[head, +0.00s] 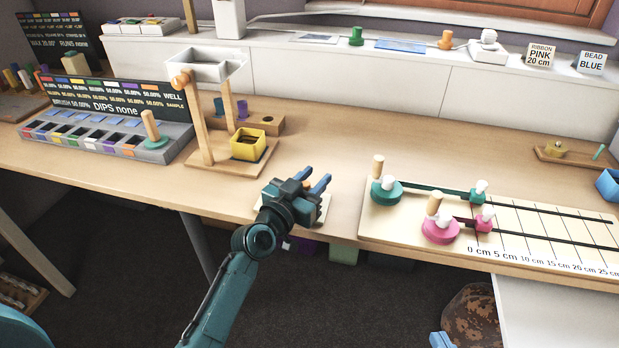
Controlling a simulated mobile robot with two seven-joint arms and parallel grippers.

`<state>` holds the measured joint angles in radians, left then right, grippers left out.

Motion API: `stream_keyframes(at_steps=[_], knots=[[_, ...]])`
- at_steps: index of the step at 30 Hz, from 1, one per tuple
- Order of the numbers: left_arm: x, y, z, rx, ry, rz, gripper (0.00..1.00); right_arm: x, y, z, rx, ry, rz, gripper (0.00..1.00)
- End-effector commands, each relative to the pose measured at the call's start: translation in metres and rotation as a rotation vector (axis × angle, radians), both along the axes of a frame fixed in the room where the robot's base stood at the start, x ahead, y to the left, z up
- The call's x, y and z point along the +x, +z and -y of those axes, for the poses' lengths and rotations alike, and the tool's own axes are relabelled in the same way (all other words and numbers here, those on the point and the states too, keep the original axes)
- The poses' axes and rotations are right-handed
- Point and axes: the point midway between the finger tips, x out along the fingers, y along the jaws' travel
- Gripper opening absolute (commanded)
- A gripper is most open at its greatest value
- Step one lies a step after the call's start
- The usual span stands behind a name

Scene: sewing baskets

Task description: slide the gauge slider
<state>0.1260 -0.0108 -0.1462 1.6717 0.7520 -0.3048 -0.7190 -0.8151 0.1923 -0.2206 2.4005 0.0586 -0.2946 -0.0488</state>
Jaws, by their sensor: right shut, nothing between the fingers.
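The gauge board (399,226) lies on the table at the right, with two dark tracks and marks from 0 cm to 25 cm. A teal slider (478,192) with a white knob and a pink slider (484,218) with a white knob sit near the 0 cm end. A teal spool (385,192) and a pink spool (440,230) stand at the board's left. My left gripper (318,180) is open and empty at the table's front edge, left of the board. My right gripper (440,340) barely shows at the bottom edge, shut and away from the board.
A card (540,56) reads RIBBON PINK 20 cm; another (591,63) reads BEAD BLUE. A wooden stand (215,158) with a yellow cup (248,145) is left of my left gripper. A grey compartment box (110,136) lies further left.

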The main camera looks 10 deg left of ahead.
Motion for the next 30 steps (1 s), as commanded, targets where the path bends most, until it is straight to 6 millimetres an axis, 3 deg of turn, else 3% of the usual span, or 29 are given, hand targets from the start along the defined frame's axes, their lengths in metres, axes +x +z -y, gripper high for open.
stream_keyframes(at_steps=[10,14,24,30], knots=[[-0.001,0.000,-0.002,0.002,0.004,0.001,0.41,0.001,0.001,-0.001,0.002,0.000,0.003,0.00],[-0.010,0.000,-0.007,0.004,0.005,0.000,0.41,0.001,0.002,-0.001,0.004,0.001,0.002,0.00],[-0.079,0.000,-0.030,0.006,0.001,-0.002,0.41,0.000,0.010,0.001,0.022,-0.012,0.005,0.00],[-0.110,-0.001,-0.042,0.004,0.001,-0.001,0.41,-0.004,0.009,0.002,0.028,-0.016,-0.003,0.00]])
